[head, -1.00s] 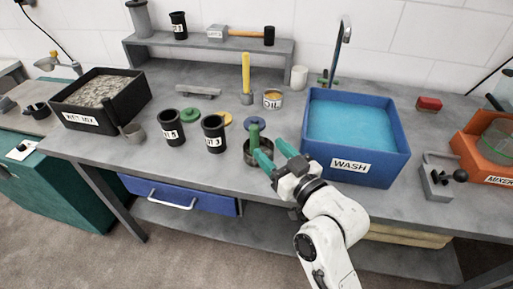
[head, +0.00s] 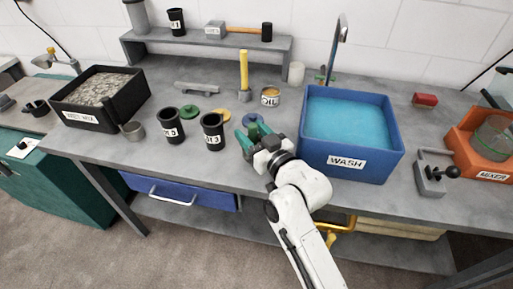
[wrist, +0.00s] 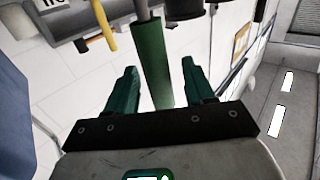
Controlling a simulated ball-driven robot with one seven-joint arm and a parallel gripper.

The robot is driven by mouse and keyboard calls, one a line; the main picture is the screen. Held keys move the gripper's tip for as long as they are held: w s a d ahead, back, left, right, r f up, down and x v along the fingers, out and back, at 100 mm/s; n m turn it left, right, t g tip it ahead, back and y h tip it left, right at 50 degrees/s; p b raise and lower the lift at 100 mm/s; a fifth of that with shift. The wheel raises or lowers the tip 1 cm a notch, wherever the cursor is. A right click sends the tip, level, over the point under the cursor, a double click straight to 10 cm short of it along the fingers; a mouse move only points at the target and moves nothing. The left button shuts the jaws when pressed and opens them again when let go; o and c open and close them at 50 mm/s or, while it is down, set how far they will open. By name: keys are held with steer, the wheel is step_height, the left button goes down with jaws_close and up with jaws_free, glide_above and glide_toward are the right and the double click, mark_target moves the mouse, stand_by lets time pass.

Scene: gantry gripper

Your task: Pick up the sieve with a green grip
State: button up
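The sieve's green grip (wrist: 153,62) shows in the wrist view as a long green bar between the two fingers, with a grey rod at its far end. Gaps show on both sides, so the fingers do not touch it. My gripper (head: 249,134) is open, with green fingers, also in the wrist view (wrist: 159,70). In the head view it is over the bench just right of the black cups and hides most or all of the sieve. I cannot make out the sieve's pan there.
Two black cups (head: 213,132) stand close left of my gripper. The blue WASH basin (head: 350,158) stands close on its right. A yellow-handled tool (head: 244,70) and an OIL tin (head: 270,97) are behind. A raised shelf (head: 200,46) runs along the back.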

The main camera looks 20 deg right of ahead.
steer(key=c, duration=0.9)
steer(key=shift+o, duration=0.2)
steer(key=shift+r, duration=0.1)
